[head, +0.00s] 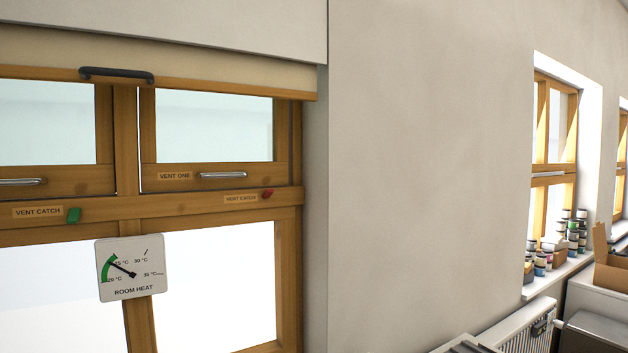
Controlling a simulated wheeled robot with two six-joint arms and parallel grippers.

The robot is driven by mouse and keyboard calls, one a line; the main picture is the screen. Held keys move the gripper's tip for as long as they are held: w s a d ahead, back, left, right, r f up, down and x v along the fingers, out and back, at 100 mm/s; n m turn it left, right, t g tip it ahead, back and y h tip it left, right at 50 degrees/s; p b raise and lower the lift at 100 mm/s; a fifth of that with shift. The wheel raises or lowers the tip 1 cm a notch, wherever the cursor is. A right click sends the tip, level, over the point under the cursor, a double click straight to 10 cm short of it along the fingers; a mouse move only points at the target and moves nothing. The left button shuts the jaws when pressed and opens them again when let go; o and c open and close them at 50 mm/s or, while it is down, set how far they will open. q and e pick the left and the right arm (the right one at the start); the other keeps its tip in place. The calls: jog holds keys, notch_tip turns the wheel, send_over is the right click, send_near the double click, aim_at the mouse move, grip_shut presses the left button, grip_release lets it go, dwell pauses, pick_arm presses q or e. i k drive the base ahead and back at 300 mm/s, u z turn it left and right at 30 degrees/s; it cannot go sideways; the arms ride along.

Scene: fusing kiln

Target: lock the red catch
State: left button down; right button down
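The red catch (267,194) is a small red tab on the wooden rail, just right of a "VENT CATCH" label (241,198). It sits below the "VENT ONE" sash (210,178), and it looks tilted. A green catch (73,215) is on the same rail further left, beside its own "VENT CATCH" label (38,212), and looks closer to upright. Neither of my grippers shows in the head view.
A silver handle (223,175) is on the vent sash above the red catch. A blind with a dark handle (116,75) hangs above. A room heat dial (130,268) is below the rail. Jars (572,232) and a cardboard box (611,268) stand at right.

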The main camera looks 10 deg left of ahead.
aim_at(268, 194)
jog(key=i, duration=1.15)
jog(key=u, duration=0.6)
